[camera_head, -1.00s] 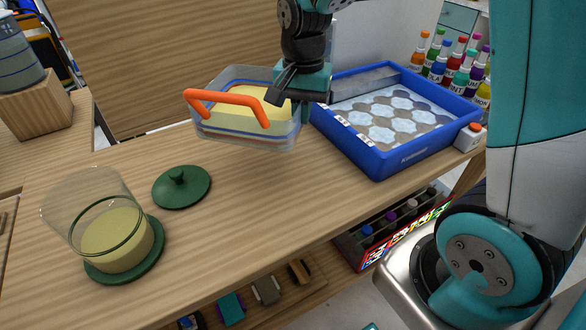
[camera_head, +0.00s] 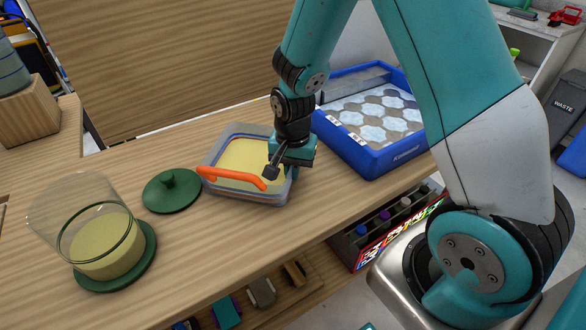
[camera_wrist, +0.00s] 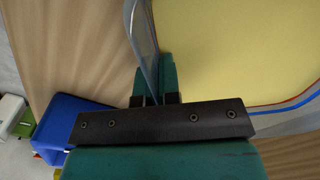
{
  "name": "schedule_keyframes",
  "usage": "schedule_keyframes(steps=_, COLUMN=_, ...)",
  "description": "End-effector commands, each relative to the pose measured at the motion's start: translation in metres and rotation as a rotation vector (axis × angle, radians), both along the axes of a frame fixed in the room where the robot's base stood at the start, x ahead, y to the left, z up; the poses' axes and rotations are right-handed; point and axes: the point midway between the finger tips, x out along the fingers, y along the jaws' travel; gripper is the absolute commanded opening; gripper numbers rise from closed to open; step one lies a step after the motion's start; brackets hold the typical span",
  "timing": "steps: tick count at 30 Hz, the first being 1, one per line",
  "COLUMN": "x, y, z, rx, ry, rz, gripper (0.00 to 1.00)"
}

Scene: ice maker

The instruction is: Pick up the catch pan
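A clear rectangular pan (camera_head: 243,187) with an orange handle (camera_head: 232,177) and pale yellow contents looks like the catch pan. It is on or just above the wooden counter, near its middle; I cannot tell whether it touches. My gripper (camera_head: 284,172) is at the pan's right wall, pointing down. In the wrist view its teal fingers (camera_wrist: 155,82) stand on both sides of the clear wall (camera_wrist: 143,45) and are closed on it. The yellow contents (camera_wrist: 230,50) fill the right of that view. The fingertips are partly hidden in the head view.
A blue tray (camera_head: 385,158) with hexagonal cells stands close behind and right of the pan. A green lid (camera_head: 172,192) lies just left of it. A glass jar (camera_head: 103,240) with yellow contents stands on a green base farther left. Bare counter lies in front.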

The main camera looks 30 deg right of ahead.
Motion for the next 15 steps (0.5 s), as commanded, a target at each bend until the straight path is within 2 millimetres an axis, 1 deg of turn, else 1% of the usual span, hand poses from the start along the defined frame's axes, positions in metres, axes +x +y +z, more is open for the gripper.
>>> schedule_keyframes(steps=4, x=0.0011, y=0.0002, z=0.0013, rx=0.001, ry=-0.004, rz=0.000, gripper=0.00)
schedule_keyframes(steps=8, x=0.0009, y=0.0002, z=-0.0020, rx=0.001, ry=-0.004, rz=0.000, gripper=0.00)
schedule_keyframes(steps=9, x=0.0003, y=0.0000, z=-0.0023, rx=0.000, ry=-0.001, rz=0.000, gripper=0.09)
schedule_keyframes(steps=12, x=0.0004, y=0.0001, z=-0.0017, rx=0.000, ry=-0.001, rz=0.000, gripper=0.29)
schedule_keyframes(steps=15, x=0.0003, y=0.0000, z=-0.0017, rx=0.000, ry=-0.001, rz=0.000, gripper=0.29)
